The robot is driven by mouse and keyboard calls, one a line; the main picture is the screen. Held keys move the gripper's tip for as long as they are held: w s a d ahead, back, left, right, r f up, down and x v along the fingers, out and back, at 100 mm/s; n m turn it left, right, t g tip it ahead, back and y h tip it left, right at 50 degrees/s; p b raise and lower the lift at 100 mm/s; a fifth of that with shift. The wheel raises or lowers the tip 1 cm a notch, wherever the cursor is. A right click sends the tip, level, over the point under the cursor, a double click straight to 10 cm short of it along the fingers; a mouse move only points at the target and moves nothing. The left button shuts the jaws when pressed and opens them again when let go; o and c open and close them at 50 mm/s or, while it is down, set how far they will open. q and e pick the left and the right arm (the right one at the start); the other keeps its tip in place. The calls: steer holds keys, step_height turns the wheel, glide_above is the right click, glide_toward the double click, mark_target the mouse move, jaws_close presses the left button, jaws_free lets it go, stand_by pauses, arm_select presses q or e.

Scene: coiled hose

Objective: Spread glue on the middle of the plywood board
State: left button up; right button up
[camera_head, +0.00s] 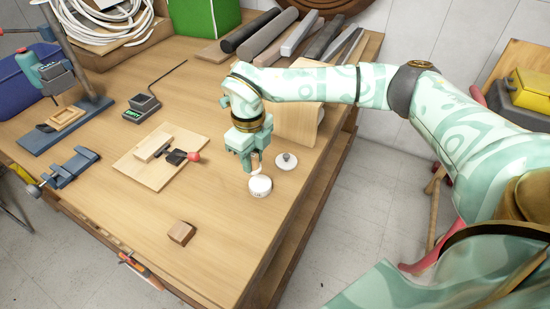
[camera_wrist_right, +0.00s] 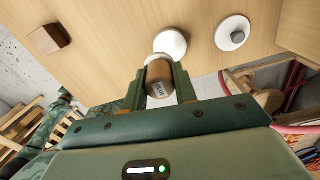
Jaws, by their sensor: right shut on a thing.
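My right gripper (camera_head: 255,166) points down over the right part of the workbench. It is shut on a brown cylindrical piece (camera_wrist_right: 158,78) with a pale label, seen between its fingers in the right wrist view. A round white pot (camera_head: 260,187) stands just below the fingertips and shows in the right wrist view (camera_wrist_right: 170,43). I cannot tell whether the held piece touches it. A white disc with a knob (camera_head: 287,161) lies beside the pot. A flat pale wooden board (camera_head: 147,176) with a red-knobbed clamp (camera_head: 190,156) lies left of the gripper. My left gripper is out of view.
A small brown block (camera_head: 182,232) lies near the front edge. A blue clamp (camera_head: 68,168), a dark device (camera_head: 142,106) and a coiled hose (camera_head: 103,22) are to the left and back. Rods (camera_head: 268,36) lie at the back. The bench between board and pot is clear.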

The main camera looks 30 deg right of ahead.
mark_target(260, 183)
steer(key=shift+w+d+f, duration=0.1)
steer(key=shift+d+f, duration=0.05)
steer(key=shift+d, duration=0.25)
steer(key=shift+w+d+f, duration=0.1)
steer(key=shift+d, duration=0.3)
steer(key=shift+s+f+b, duration=0.1)
steer(key=shift+f+b, duration=0.7)
step_height(260, 183, down, 4)
steer(key=b, duration=0.3)
steer(key=shift+d, duration=0.1)
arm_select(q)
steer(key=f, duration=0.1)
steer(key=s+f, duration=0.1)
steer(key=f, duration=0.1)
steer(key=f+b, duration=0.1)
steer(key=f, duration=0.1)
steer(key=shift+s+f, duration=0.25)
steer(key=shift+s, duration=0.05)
arm_select(e)
steer(key=shift+f, duration=0.15)
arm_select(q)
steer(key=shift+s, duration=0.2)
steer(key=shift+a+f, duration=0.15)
arm_select(e)
steer(key=shift+f, duration=0.45)
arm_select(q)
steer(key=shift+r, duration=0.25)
arm_select(e)
steer(key=shift+f, duration=0.1)
